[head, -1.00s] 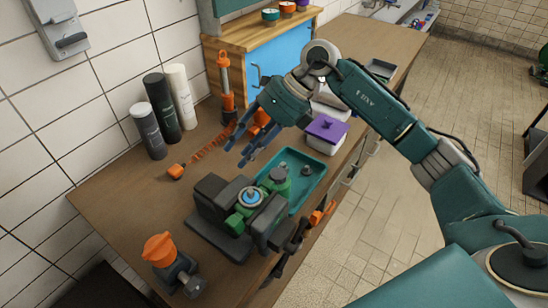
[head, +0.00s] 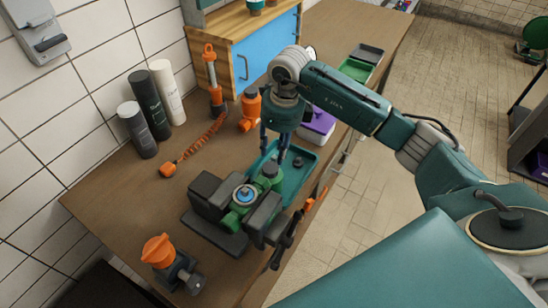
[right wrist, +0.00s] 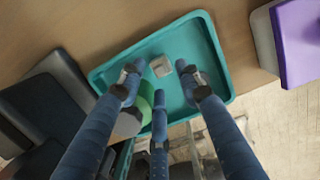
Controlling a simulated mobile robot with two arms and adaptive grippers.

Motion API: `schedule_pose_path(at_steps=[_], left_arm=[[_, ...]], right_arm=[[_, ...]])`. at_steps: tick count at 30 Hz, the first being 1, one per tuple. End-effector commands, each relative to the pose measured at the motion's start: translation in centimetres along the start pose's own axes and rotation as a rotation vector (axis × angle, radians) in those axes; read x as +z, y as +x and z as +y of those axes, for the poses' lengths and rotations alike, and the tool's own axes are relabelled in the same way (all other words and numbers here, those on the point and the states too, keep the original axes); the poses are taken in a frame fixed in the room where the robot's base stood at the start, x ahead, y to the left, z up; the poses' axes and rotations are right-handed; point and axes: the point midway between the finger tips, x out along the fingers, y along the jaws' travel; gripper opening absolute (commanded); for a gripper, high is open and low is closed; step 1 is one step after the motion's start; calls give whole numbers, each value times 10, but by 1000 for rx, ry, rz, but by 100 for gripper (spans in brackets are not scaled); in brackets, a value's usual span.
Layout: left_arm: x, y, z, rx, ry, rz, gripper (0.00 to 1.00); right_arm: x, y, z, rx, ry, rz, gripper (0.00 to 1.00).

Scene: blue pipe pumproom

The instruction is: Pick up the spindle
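A small grey metal part (head: 298,162), which looks like the spindle, lies in the teal tray (head: 310,172) on the workbench. In the right wrist view the grey part (right wrist: 160,66) sits between and just beyond the two upper fingertips, apparently untouched. My right gripper (head: 274,150) points down over the tray, behind the green valve body (head: 240,215) clamped in a dark vise (head: 212,195). In the right wrist view its three blue fingers (right wrist: 160,85) are spread and empty; one overlaps the green part in the picture. My left gripper is not in view.
A purple-lidded box (head: 318,124) stands close behind the tray. An orange-topped valve (head: 160,252) is at the front. Bench surface left of the vise is clear.

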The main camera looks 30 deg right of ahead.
Motion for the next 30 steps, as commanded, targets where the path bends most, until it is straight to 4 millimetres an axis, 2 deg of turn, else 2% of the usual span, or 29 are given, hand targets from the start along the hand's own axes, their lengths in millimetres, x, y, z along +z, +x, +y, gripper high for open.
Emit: schedule_pose_path(at_steps=[1,6,13,18,30], left_arm=[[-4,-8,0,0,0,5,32],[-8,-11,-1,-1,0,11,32],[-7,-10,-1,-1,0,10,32],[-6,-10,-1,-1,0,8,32],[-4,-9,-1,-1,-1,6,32]], right_arm=[[-2,4,1,3,0,3,34],[0,22,0,1,0,-1,34],[0,24,0,0,-1,-3,34],[0,24,0,0,-1,-2,0],[0,23,0,0,0,-3,0]])
